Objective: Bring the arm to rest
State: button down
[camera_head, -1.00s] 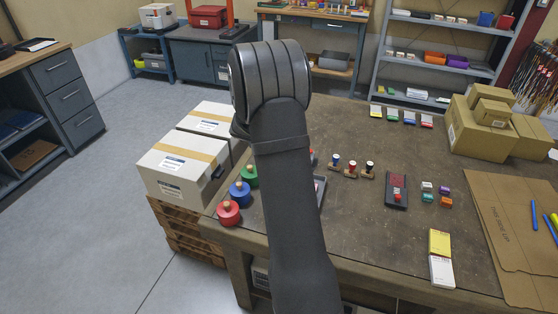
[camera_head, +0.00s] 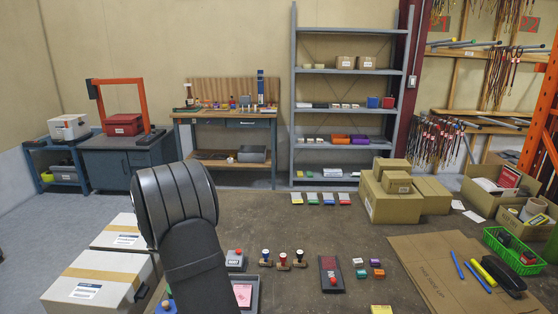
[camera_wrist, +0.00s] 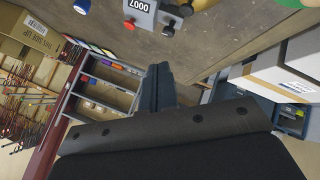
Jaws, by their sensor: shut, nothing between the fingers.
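My gripper (camera_wrist: 158,84) shows in the wrist view as dark fingers together, shut and empty. Its tips point towards the work table's (camera_wrist: 225,28) edge and the shelves, and nothing touches them that I can see. In the head view my dark arm rises from the bottom, left of centre, with its thick rounded joint high in front of the white boxes. The gripper itself is hidden in the head view.
The table (camera_head: 375,242) holds several stamps (camera_head: 283,262), a red and black device (camera_head: 331,275), small coloured blocks (camera_head: 377,273) and brown boxes (camera_head: 392,205). White boxes (camera_head: 97,280) stand left of the table. A grey shelf (camera_head: 345,105) and a workbench (camera_head: 230,118) stand behind.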

notch_tip(320, 180, up, 3)
jog(key=shift+r, duration=0.2)
jog(key=shift+f, duration=0.1)
